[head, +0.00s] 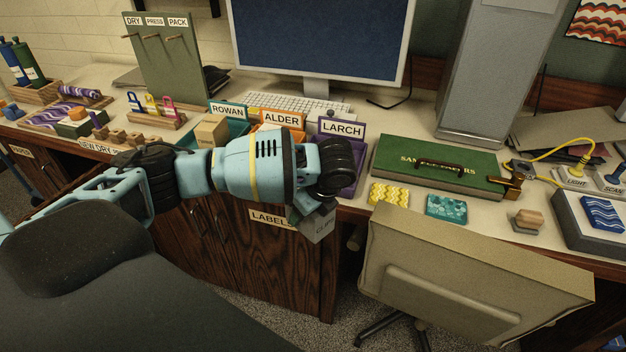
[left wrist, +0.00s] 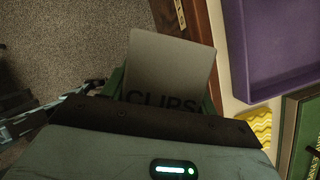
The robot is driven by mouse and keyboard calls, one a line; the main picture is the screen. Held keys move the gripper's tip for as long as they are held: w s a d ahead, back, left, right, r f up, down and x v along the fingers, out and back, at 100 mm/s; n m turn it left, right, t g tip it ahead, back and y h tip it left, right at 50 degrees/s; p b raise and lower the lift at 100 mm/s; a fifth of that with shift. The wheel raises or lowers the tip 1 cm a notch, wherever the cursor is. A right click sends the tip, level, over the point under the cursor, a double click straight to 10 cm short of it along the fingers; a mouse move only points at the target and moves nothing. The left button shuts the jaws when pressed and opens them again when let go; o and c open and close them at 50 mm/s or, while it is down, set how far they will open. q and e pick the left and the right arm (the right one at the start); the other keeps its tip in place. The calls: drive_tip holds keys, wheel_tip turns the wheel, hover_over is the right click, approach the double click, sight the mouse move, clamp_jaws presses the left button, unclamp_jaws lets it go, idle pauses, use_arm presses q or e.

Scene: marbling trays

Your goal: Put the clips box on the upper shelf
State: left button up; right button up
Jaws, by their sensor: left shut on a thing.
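The clips box (head: 321,229) is a small grey box. In the head view it hangs below my left gripper (head: 310,210), in front of the desk edge, partly hidden by the gripper. In the left wrist view the box (left wrist: 172,65), lettered CLIPS, sits between the green fingers of the left gripper (left wrist: 165,100), which is shut on it. Carpet lies below it. I cannot make out an upper shelf in either view. My right gripper is not in view.
The purple LARCH tray (head: 345,165), orange ALDER tray (head: 283,122) and ROWAN tray (head: 235,112) stand behind my left arm. A green case (head: 395,155) lies on the desk to the right. A chair (head: 470,265) stands in front. A tall grey cabinet (head: 490,75) stands behind.

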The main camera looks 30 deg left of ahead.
use_arm(q)
drive_tip(key=s+d+f+n+g+h, duration=0.2)
drive_tip(key=s+d+f+n, duration=0.1)
drive_tip(key=s+n, duration=0.4)
drive_tip(key=s+d+f+n+g+h, duration=0.2)
drive_tip(key=s+n, duration=0.6)
drive_tip(key=n, duration=0.6)
wheel_tip(320, 180, down, 2)
drive_tip(key=shift+s+d+f+g, duration=0.15)
drive_tip(key=shift+s+d+g, duration=0.1)
drive_tip(key=shift+d+g, duration=0.75)
